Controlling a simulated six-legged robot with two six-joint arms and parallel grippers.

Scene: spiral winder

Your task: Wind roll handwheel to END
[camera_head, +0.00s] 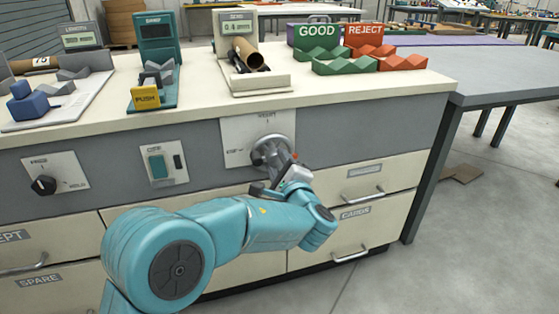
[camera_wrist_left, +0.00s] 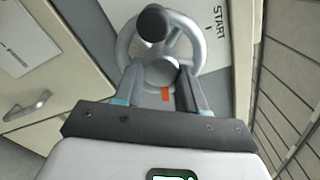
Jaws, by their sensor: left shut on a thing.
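The roll handwheel (camera_head: 268,152) is a grey metal wheel on a pale plate (camera_head: 235,130) on the cabinet front. In the left wrist view the handwheel (camera_wrist_left: 196,45) shows its ring, round hub and a dark knob (camera_wrist_left: 152,20) near the top of the ring. The word START (camera_wrist_left: 220,18) is on the plate. A small orange mark shows below the hub. My left gripper (camera_head: 281,168) reaches the wheel from the lower right. In the wrist view its fingers (camera_wrist_left: 160,84) are shut on the handwheel, one on each side of the hub. My right gripper is not in view.
Left of the wheel are a green switch (camera_head: 157,166) and a black rotary knob (camera_head: 44,185). Drawers with handles (camera_head: 362,198) lie below. On the top stand a cardboard tube (camera_head: 250,58), a yellow PUSH block (camera_head: 145,98) and green GOOD (camera_head: 318,40) and red REJECT (camera_head: 363,38) racks.

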